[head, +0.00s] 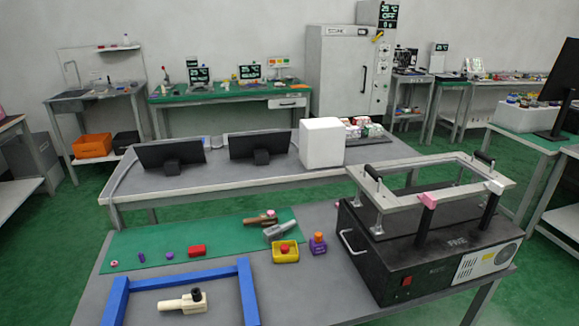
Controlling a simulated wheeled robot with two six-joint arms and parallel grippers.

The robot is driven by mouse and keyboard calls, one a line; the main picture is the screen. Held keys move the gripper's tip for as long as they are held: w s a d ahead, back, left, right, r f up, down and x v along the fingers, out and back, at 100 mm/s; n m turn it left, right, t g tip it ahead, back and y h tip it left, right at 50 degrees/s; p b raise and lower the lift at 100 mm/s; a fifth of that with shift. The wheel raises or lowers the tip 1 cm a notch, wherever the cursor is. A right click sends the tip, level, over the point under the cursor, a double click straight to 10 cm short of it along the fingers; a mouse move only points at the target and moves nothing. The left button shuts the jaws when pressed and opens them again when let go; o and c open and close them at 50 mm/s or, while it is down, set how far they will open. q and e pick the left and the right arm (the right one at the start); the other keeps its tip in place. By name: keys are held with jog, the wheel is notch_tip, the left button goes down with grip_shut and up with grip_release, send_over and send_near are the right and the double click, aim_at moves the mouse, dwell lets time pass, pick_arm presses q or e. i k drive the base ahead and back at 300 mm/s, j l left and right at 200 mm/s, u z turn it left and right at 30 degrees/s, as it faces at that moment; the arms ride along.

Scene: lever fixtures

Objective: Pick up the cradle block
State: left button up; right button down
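No part is clearly marked as the cradle block, and I cannot tell for certain which one it is. A yellow block (286,253) with a red piece seated in its top sits on the near table, at the right edge of the green mat. A purple block (318,246) with an orange top stands just right of it. A cream part (183,304) with a black knob lies inside a blue three-sided frame (183,276) at the front. Neither of my grippers is in view.
The green mat (180,238) carries a red block (197,251), small purple pieces, and brown (262,219) and grey (280,230) lever-like parts. A large black machine (400,262) with a raised metal frame fills the table's right.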

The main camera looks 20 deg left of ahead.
aim_at(197, 302)
jog(key=u, duration=1.4)
jog(key=i+l+u, duration=0.1)
jog(key=l, duration=0.4)
jog(key=i+l, duration=0.1)
jog(key=l, duration=0.45)
jog(key=i+l+u, duration=0.15)
jog(key=l, duration=0.35)
